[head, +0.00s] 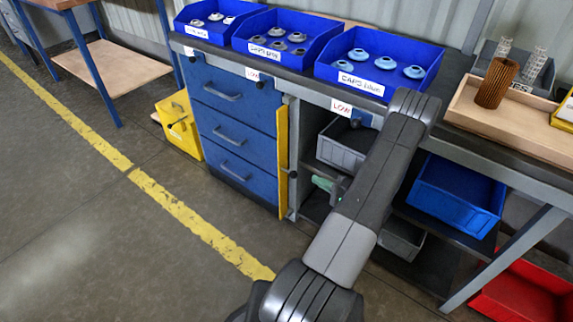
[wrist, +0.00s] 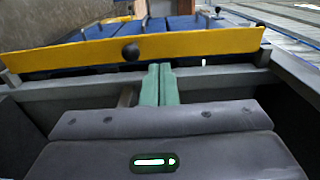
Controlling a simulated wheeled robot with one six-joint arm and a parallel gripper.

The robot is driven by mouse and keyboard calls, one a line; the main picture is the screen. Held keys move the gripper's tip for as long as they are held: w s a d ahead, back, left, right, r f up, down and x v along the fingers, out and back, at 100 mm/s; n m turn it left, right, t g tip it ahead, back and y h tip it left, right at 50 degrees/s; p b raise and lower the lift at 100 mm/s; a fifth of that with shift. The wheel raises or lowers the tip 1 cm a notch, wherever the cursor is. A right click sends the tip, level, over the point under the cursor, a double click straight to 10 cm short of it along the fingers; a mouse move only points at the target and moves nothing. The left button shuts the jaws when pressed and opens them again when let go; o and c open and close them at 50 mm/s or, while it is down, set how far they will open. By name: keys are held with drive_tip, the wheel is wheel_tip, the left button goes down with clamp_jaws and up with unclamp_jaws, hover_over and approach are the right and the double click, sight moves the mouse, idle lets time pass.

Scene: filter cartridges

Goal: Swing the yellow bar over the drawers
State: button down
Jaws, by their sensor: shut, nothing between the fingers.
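The yellow bar (head: 282,155) stands upright at the right edge of the blue drawers (head: 236,118), with the drawer fronts uncovered. In the wrist view the bar (wrist: 205,45) runs across the picture, with a black knob (wrist: 131,53) on it and the blue drawers behind. My gripper (head: 316,182) is low in front of the open shelf bay, to the right of the bar, its green fingers pointing left toward it. In the wrist view the fingers (wrist: 158,72) are together and empty, their tips just short of the bar, slightly right of the knob. I cannot tell whether they touch it.
Blue bins of caps (head: 379,63) stand on the bench top. A grey bin (head: 345,148) sits in the bay beside my arm, and a blue bin (head: 457,193) is on the shelf further right. A yellow box (head: 180,125) stands left of the drawers. The floor in front is clear.

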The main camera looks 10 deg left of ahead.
sight(279, 161)
drive_tip(key=b+x, duration=0.2)
drive_tip(key=x, duration=1.1)
drive_tip(key=shift+w+a+b, duration=0.2)
drive_tip(key=shift+a+b, duration=0.15)
drive_tip(key=shift+b, duration=0.05)
